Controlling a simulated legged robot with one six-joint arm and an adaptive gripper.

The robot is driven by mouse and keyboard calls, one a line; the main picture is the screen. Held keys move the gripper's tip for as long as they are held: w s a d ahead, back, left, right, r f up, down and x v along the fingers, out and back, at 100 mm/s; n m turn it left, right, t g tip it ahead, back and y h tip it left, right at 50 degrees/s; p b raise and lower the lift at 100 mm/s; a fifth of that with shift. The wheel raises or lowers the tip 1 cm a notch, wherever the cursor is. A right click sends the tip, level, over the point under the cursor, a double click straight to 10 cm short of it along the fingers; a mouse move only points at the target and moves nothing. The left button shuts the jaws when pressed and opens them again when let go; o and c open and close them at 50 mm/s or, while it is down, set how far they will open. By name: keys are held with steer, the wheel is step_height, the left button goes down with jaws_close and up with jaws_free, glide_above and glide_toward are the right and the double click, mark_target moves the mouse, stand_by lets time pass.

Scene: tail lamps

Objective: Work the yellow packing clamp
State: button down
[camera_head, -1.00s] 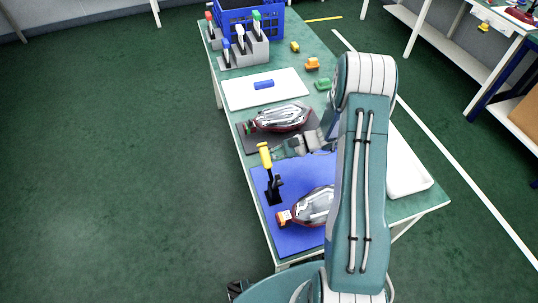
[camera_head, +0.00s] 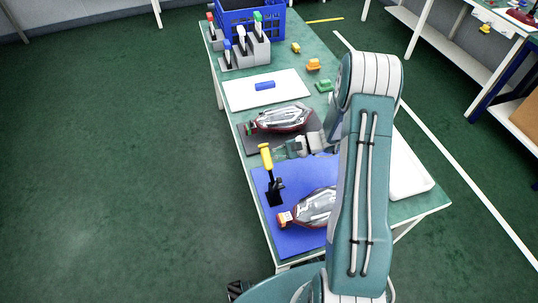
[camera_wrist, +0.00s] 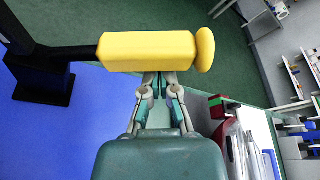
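The yellow clamp handle (camera_head: 265,156) stands nearly upright on its black clamp base (camera_head: 274,193), at the left edge of the blue mat. My gripper (camera_head: 279,153) is close to the right side of the handle in the head view. In the wrist view the yellow handle (camera_wrist: 150,52) lies across the picture, over the ends of my fingers (camera_wrist: 160,78). The fingers look close together and not around the handle; their very tips are hidden, so touch is not clear. The black base (camera_wrist: 42,82) shows at the left there. A tail lamp (camera_head: 316,207) lies beside the clamp.
The blue mat (camera_head: 285,238) lies at the table's near end. A second lamp (camera_head: 280,118) lies on a dark mat beyond. A white board (camera_head: 240,95) holds a blue block (camera_head: 265,86). A white tray (camera_head: 424,187) is at right. A blue crate (camera_head: 236,17) stands far back.

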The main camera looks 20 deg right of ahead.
steer(key=s+r+n+t+y, duration=0.1)
steer(key=s+r+n+t, duration=0.1)
steer(key=s+r+n, duration=0.3)
steer(key=shift+s+n+t+y, duration=0.2)
steer(key=shift+n+t+y, duration=0.1)
steer(key=shift+n, duration=0.4)
steer(key=shift+s+r, duration=0.1)
stand_by(0.6)
steer(key=f+v, duration=0.1)
steer(key=v, duration=1.1)
steer(key=shift+r, duration=0.35)
